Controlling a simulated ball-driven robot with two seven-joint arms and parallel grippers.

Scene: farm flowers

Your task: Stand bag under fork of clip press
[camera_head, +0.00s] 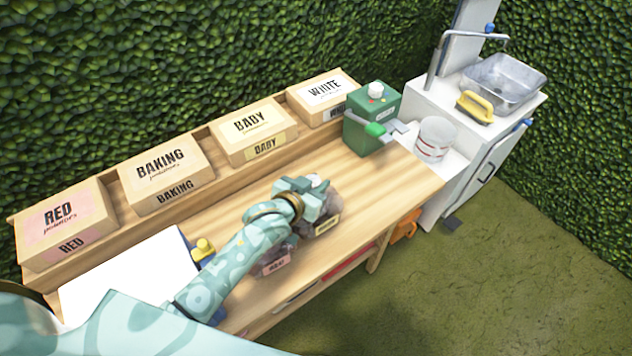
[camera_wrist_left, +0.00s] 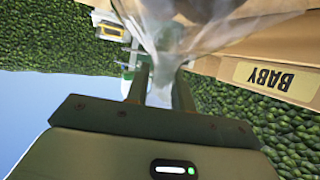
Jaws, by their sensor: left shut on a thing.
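The clip press (camera_head: 365,138) is a green box with a white knob on top, a green-knobbed lever and a grey fork (camera_head: 399,129) facing right. It stands at the far right end of the wooden bench. My left gripper (camera_head: 312,192) is shut on the gathered neck of a clear bag, left of and nearer than the press. The bag (camera_head: 329,211) has a yellow label and hangs or stands below the gripper; I cannot tell whether it touches the bench. In the left wrist view the clear bag (camera_wrist_left: 185,28) shows between the fingers (camera_wrist_left: 160,92). My right gripper is out of view.
Another bag with a pink label (camera_head: 277,264) is beside my left forearm. Potato boxes, RED (camera_head: 62,218), BAKING (camera_head: 162,175), BABY (camera_head: 253,128) and WHITE (camera_head: 324,92), line the back shelf. A white bucket (camera_head: 434,139) stands right of the press. Bench top before the press is clear.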

